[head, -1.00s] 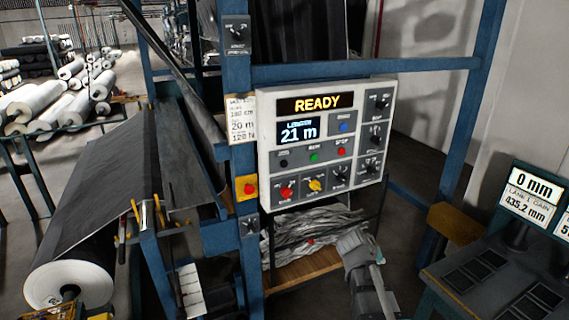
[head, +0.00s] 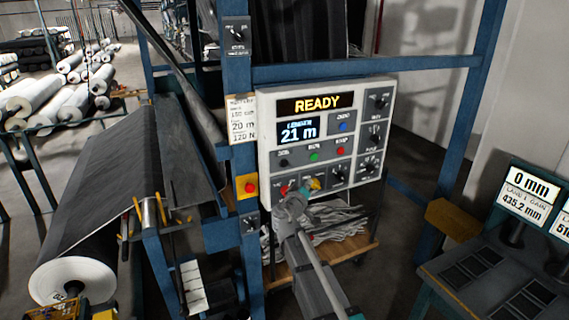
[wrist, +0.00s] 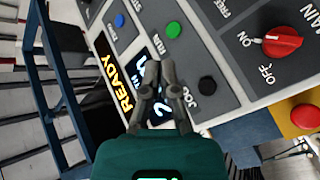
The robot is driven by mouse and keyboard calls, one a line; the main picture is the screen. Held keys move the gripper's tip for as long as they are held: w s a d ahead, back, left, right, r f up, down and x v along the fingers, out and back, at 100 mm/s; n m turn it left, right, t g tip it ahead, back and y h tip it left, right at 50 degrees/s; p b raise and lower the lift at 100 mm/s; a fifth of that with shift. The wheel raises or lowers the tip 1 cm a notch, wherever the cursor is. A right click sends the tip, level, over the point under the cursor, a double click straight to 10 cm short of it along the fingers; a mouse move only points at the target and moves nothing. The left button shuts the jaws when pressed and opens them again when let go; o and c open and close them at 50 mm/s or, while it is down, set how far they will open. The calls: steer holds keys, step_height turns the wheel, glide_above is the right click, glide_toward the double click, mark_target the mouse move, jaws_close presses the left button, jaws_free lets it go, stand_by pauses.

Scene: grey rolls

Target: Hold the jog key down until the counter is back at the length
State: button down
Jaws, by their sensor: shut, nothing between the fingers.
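The control panel (head: 262,150) is a pale box on a blue post. Its amber sign (head: 315,103) reads READY, and the length counter (head: 298,132) below reads 21 m. The jog key (head: 284,162) is a small black round button under the counter. In the wrist view the jog key (wrist: 207,85) lies to the right of my fingers, beside its JOG label, and nothing covers it. My gripper (wrist: 160,70) is shut and empty in front of the panel, its tips overlapping the counter in that view. In the head view my gripper (head: 303,188) is in front of the lower knobs.
A green RUN button (wrist: 174,28) and a red STOP button (head: 341,151) are close to the jog key. A red knob (wrist: 282,41) and a red push button (head: 249,187) are nearby. A card (head: 241,119) left of the panel shows 20 m.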

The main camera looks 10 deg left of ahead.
mark_target(287, 162)
steer(key=shift+w+a+r+n+t+y, duration=0.15)
steer(key=shift+a+r+n+y, duration=0.1)
steer(key=shift+a, duration=0.3)
steer(key=shift+s+a+r+n+t+y, duration=0.1)
steer(key=shift+a+r+n+t+y, duration=0.1)
steer(key=shift+a, duration=0.3)
steer(key=shift+w+a+r+n+t+y, duration=0.15)
steer(key=shift+a+y, duration=0.1)
steer(key=shift+a, duration=0.3)
steer(key=shift+w+a, duration=0.85)
steer(key=shift+w, duration=0.3)
steer(key=shift+w+a, duration=0.85)
steer(key=shift+w, duration=0.35)
steer(key=shift+w+a, duration=0.85)
steer(key=shift+w, duration=0.3)
steer(key=shift+w+a, duration=0.55)
steer(key=shift+w, duration=0.1)
steer(key=shift+s+d, duration=0.5)
steer(key=shift+s, duration=0.2)
stand_by(0.4)
steer(key=shift+s+d, duration=0.75)
steer(key=shift+s, duration=0.25)
steer(key=shift+s+d, duration=0.75)
steer(key=shift+s, duration=0.25)
